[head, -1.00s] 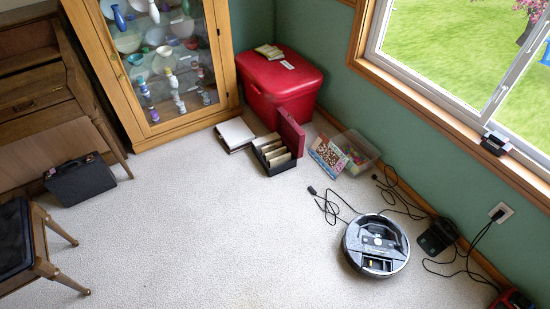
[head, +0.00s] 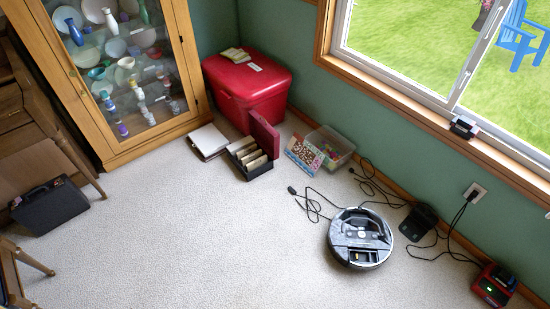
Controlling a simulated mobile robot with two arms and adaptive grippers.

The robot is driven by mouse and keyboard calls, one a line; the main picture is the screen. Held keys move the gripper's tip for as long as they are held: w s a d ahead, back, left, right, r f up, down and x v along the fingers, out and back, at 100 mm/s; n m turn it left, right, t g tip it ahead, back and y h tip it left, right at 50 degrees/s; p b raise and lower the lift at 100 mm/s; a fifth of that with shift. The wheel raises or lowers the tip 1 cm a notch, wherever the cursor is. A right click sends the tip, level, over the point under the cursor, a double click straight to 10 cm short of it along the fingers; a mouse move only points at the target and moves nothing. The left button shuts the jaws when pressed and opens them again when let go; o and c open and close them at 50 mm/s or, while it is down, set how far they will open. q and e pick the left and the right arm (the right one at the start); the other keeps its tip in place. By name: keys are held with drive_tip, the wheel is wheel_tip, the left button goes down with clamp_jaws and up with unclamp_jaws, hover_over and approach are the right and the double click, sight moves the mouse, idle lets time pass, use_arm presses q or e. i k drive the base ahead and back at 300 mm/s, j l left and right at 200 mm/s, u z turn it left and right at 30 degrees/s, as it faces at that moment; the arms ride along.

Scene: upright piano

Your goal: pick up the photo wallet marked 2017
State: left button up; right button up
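In the head view an open black box (head: 262,171) with a dark red lid stands on the carpet in front of the red chest. Several pale, upright items (head: 254,158) stand in a row inside it. They look like photo wallets, but any year marks are too small to read, so I cannot tell which one is 2017. Neither of my grippers is in view.
A white binder (head: 208,141) lies left of the box, by the glass cabinet (head: 118,143). The red chest (head: 246,92) is behind. A picture card (head: 303,155) and clear bin (head: 332,146) are to the right. A robot vacuum (head: 360,236) and cables lie front right. The carpet in front is clear.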

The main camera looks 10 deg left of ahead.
sight(250, 158)
drive_tip(key=i+j+z, duration=0.25)
drive_tip(key=j, duration=0.3)
drive_tip(key=j+z, duration=0.25)
drive_tip(key=j, duration=0.25)
drive_tip(key=i+j+z, duration=0.1)
drive_tip(key=j+z, duration=0.15)
drive_tip(key=j, duration=0.35)
